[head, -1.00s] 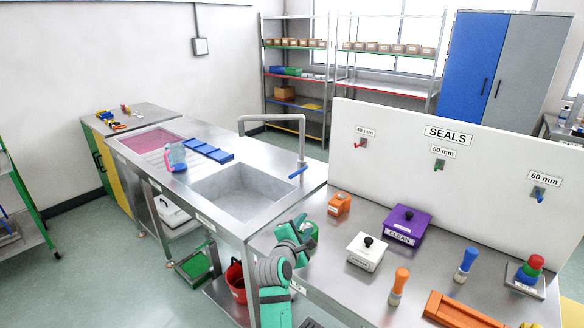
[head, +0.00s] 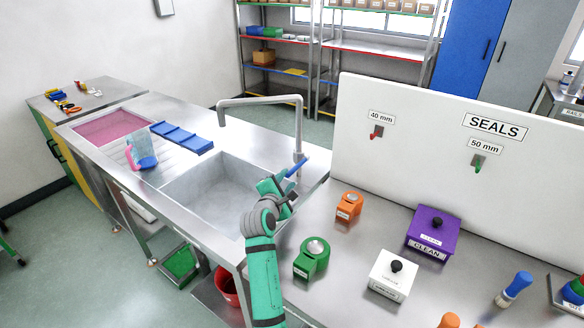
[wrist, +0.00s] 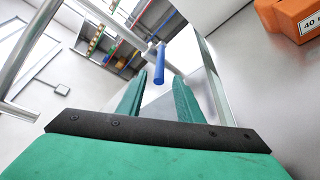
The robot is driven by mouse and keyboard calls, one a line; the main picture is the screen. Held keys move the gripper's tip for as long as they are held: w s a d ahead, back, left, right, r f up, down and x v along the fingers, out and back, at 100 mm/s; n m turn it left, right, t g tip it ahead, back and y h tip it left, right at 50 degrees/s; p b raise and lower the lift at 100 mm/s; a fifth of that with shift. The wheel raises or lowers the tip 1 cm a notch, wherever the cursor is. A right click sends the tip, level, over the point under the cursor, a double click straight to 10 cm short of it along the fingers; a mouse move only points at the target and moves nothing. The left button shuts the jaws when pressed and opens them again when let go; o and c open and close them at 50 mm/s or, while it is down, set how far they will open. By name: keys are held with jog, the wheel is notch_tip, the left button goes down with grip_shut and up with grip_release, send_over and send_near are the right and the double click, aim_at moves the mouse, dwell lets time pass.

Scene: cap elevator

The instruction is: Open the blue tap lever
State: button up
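The blue tap lever (head: 295,167) sticks out from the base of the grey tap (head: 300,130) at the right side of the sink (head: 215,190). My gripper (head: 279,188) is just below and in front of the lever in the head view. In the wrist view the blue lever (wrist: 159,64) is ahead of my gripper (wrist: 157,90), in line with the gap between the two green fingers. The fingers are apart with nothing between them. Whether the fingertips touch the lever is hard to tell.
An orange block (head: 348,206) and a green block (head: 312,258) are on the bench right of my arm. A white box (head: 392,275) and a purple box (head: 432,233) stand farther right. The white SEALS panel (head: 400,165) rises behind.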

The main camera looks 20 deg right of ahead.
aim_at(292, 173)
jog(key=x, duration=0.9)
jog(key=shift+w, duration=0.1)
grip_shut()
